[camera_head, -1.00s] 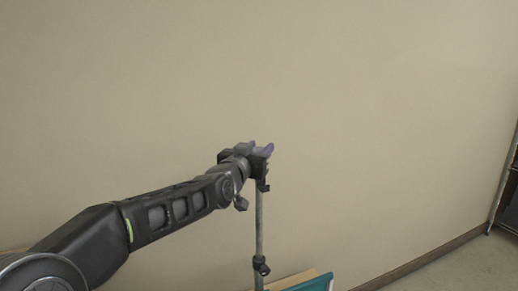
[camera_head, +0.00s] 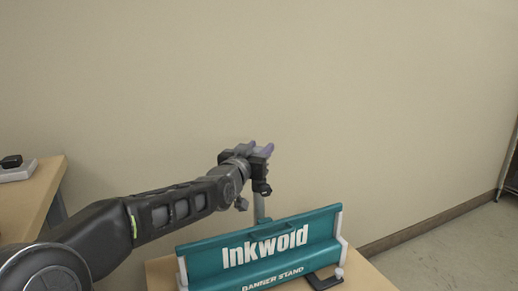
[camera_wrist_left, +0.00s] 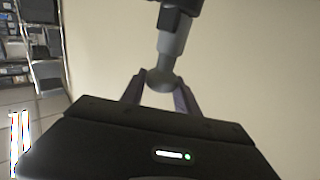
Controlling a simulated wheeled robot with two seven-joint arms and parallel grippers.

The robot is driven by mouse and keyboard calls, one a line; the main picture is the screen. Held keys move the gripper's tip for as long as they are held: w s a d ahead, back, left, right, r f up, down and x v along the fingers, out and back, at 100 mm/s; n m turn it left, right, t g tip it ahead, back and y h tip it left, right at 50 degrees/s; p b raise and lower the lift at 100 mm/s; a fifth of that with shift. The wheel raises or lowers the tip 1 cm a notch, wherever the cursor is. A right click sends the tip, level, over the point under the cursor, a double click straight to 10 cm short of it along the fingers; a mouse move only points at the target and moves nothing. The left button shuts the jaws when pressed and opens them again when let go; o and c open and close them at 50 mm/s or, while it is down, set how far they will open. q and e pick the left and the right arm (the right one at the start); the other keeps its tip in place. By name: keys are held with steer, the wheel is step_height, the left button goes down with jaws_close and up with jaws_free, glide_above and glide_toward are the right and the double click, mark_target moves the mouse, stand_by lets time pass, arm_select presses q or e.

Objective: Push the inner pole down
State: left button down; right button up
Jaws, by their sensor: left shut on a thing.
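My left gripper (camera_head: 264,150) is at the top of a thin upright grey pole (camera_head: 259,207). The pole stands behind the teal banner stand base (camera_head: 205,262), lettered "Inkwold" and "BANNER STAND". In the left wrist view, the two fingers of my left gripper (camera_wrist_left: 160,92) are shut on the pole's rounded grey end (camera_wrist_left: 160,78). A dark collar (camera_head: 262,188) on the pole sits close under the gripper. Only a short stretch of pole shows between collar and base; its foot is hidden behind the base. My right gripper is out of view.
The base stands on a wooden table (camera_head: 163,275). A small black bracket (camera_head: 325,279) lies at its front right. Another wooden table (camera_head: 38,198) is at the left. A plain wall (camera_head: 400,90) rises behind, with open floor (camera_head: 450,255) at right.

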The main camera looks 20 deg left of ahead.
arm_select(q)
steer(key=shift+f, duration=0.4)
steer(key=c, duration=1.4)
jaws_free()
steer(key=o, duration=0.5)
steer(key=shift+r, duration=0.1)
steer(key=shift+s+r, duration=0.15)
steer(key=shift+s, duration=0.45)
steer(key=s, duration=0.4)
steer(key=s+p, duration=0.1)
steer(key=s, duration=0.1)
steer(key=shift+s+d, duration=0.25)
steer(key=shift+s, duration=0.1)
